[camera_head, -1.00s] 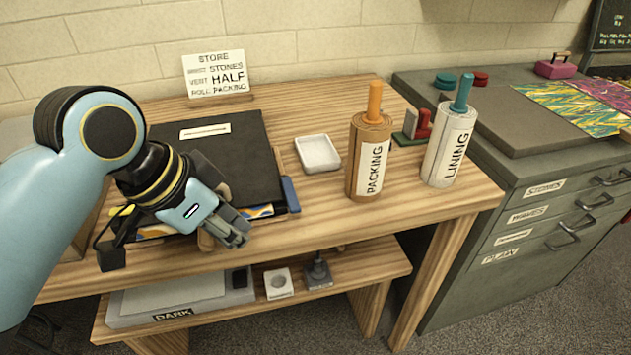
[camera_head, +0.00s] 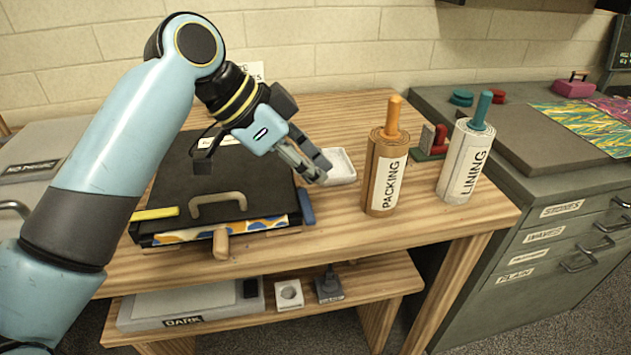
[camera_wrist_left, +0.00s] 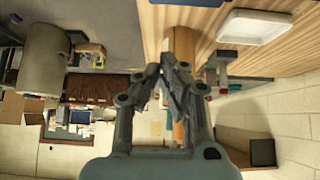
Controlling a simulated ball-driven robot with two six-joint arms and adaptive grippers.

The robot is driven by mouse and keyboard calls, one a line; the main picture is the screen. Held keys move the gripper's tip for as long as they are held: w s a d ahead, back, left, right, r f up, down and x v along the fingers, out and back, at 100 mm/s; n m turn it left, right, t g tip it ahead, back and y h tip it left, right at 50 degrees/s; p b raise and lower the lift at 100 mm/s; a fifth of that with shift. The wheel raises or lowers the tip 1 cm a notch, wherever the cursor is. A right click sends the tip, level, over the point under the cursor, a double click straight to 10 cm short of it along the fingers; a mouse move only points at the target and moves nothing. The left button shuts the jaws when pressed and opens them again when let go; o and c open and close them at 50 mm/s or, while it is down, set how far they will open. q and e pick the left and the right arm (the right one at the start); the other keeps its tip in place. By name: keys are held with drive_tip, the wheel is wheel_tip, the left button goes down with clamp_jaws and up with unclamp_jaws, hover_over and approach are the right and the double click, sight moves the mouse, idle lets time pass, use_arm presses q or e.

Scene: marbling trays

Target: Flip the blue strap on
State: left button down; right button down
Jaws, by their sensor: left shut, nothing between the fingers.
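The blue strap (camera_head: 306,207) is a short blue bar at the front right corner of a black case (camera_head: 165,190). It appears to lie beside the case edge, not across the lid. A yellow strap (camera_head: 155,213) lies along the lid's front left. My left gripper (camera_head: 318,174) is shut and empty, above the table beyond the blue strap, in front of the white dish. My right gripper is not in view.
A tan handle (camera_head: 218,205) and a wooden peg (camera_head: 220,244) are at the case's front. A white dish (camera_head: 342,167), a PACKING roll (camera_head: 386,172) and a LINING roll (camera_head: 464,165) stand to the right.

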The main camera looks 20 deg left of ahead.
sight(306, 206)
use_arm(q)
drive_tip(key=x, duration=0.8)
drive_tip(key=shift+w+d+f, duration=0.1)
drive_tip(key=shift+d+f, duration=0.15)
drive_tip(key=shift+f, duration=0.05)
drive_tip(key=s+a, duration=0.1)
drive_tip(key=a, duration=0.1)
drive_tip(key=shift+s+a, duration=0.4)
drive_tip(key=shift+s+a+p, duration=0.2)
drive_tip(key=shift+a+p, duration=0.1)
